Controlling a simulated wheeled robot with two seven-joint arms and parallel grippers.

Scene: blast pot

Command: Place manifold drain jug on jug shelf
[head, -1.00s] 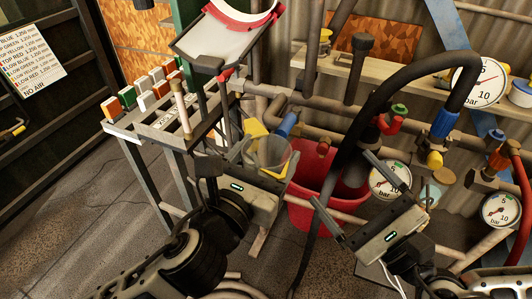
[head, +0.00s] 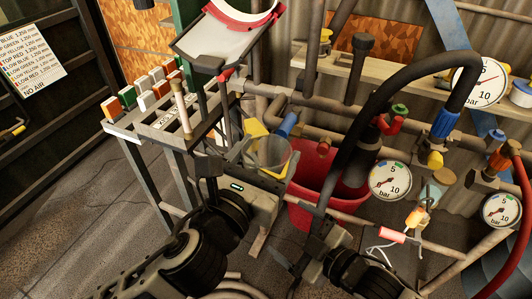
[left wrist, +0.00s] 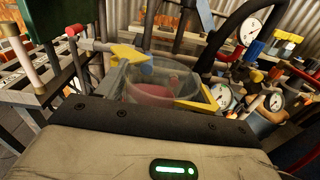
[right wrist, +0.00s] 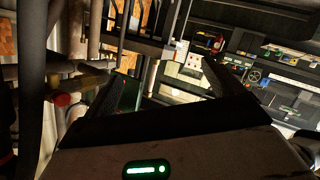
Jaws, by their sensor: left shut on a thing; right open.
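A clear jug (head: 273,152) is held in my left gripper (head: 262,150), upright or nearly so, in front of the pipework and above the red bucket. In the left wrist view the clear jug (left wrist: 160,82) sits between the fingers, with yellow pieces on both sides; its lower part is hidden by the gripper body. My right gripper (head: 303,246) is low, below and right of the left one, open and empty. A pale ledge (head: 420,84) runs along the back wall; I cannot tell whether it is the jug shelf.
A red bucket (head: 328,196) stands under the pipes. A metal stand (head: 150,128) with coloured blocks is at left. A thick black hose (head: 385,88) arches over gauges and valves at right. The floor at left (head: 90,220) is clear.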

